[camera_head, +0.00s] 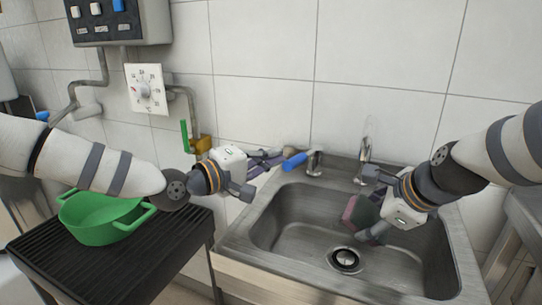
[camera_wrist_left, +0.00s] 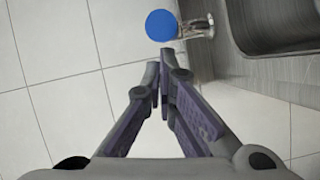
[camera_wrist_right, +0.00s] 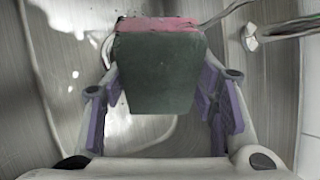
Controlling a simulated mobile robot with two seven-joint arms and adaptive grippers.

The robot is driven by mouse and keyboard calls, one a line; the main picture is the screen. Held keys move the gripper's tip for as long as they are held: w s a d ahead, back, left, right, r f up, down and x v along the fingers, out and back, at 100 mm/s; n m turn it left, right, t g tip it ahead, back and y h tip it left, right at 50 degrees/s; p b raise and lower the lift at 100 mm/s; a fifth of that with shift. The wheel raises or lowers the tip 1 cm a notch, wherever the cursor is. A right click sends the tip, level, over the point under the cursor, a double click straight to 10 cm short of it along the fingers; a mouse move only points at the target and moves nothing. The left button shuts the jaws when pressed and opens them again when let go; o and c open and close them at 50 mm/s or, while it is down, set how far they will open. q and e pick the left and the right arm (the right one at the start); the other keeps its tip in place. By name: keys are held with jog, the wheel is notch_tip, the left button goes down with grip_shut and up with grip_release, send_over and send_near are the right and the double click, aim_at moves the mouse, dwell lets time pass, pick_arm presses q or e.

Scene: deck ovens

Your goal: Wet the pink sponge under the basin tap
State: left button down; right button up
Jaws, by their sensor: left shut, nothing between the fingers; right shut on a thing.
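The sponge (camera_head: 360,212), pink with a dark green side, is held over the steel basin (camera_head: 290,215). My right gripper (camera_head: 372,218) is shut on it. In the right wrist view the green face of the sponge (camera_wrist_right: 155,75) fills the space between the fingers, with a pink strip at its far edge. The tap (camera_head: 364,160) stands at the back rim, close behind my right gripper. A blue-ended handle (camera_head: 295,161) is on the rim to its left. My left gripper (camera_head: 280,156) is shut and empty, its fingertips close to this blue end (camera_wrist_left: 161,25); contact is unclear.
A green pot (camera_head: 100,225) stands on a black ribbed surface (camera_head: 150,260) left of the basin. The drain (camera_head: 345,260) is below the sponge. Bright patches mark the basin floor in the right wrist view; whether water or glare is unclear. A tiled wall is close behind.

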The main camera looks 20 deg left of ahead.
pick_arm(q)
jog(key=d, duration=0.1)
jog(key=s+d, duration=0.1)
jog(key=shift+d, duration=0.35)
jog(key=v, duration=0.7)
jog(key=shift+s, duration=0.25)
jog(key=shift+a+r, duration=0.1)
jog(key=shift+r, duration=0.05)
